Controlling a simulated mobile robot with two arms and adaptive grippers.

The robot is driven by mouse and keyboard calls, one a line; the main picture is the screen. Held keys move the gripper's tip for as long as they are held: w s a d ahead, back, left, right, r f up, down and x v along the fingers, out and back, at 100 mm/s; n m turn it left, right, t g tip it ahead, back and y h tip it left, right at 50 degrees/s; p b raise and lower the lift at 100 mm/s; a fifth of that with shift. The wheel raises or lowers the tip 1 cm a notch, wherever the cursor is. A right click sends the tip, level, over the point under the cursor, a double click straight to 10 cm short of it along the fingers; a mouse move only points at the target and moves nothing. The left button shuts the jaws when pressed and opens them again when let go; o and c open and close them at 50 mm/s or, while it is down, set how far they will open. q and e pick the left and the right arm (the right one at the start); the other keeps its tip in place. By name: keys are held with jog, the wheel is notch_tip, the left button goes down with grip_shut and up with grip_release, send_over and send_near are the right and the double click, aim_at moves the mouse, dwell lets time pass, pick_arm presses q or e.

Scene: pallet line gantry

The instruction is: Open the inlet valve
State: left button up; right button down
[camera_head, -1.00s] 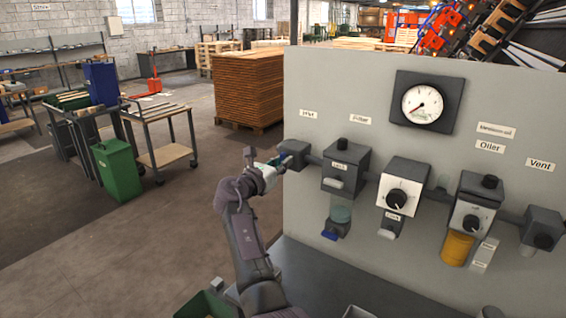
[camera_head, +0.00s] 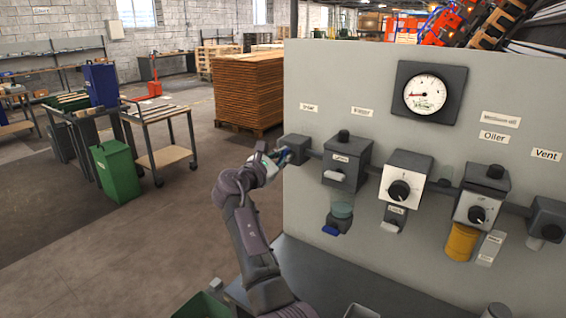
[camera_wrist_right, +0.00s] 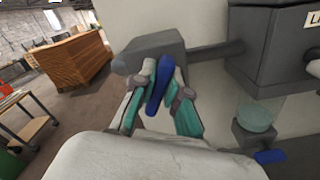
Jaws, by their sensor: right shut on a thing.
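The inlet valve (camera_head: 294,145) is a dark grey block at the left end of the row on the grey panel, under a small label. It also shows in the right wrist view (camera_wrist_right: 150,46). Its blue lever (camera_wrist_right: 158,88) points down from the block, slightly tilted in that view. My right gripper (camera_head: 283,157) is at the block's lower left. In the wrist view its grey and green fingers (camera_wrist_right: 161,76) are closed on both sides of the blue lever. The round gauge (camera_head: 426,93) has its red needle pointing left. My left gripper is not in view.
Right of the inlet are a filter unit (camera_head: 346,160), a regulator with a black knob (camera_head: 402,180), an oiler with a yellow bowl (camera_head: 461,242) and a vent block (camera_head: 545,220). A dark ledge (camera_head: 350,285) runs below. Open floor lies left of the panel.

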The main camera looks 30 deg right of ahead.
jog(key=m+b, duration=0.2)
jog(key=m, duration=0.1)
jog(key=shift+f+m+b, duration=0.25)
jog(key=shift+m+b, duration=0.15)
jog(key=m+b, duration=0.3)
jog(key=shift+s+d+f+m, duration=0.1)
jog(key=shift+s+m, duration=0.05)
jog(key=shift+m, duration=0.15)
jog(key=m+b, duration=0.2)
jog(key=m, duration=0.1)
jog(key=shift+b, duration=0.3)
jog(key=shift+m+b, duration=0.6)
jog(key=shift+m, duration=0.4)
jog(key=c, duration=1.2)
grip_release()
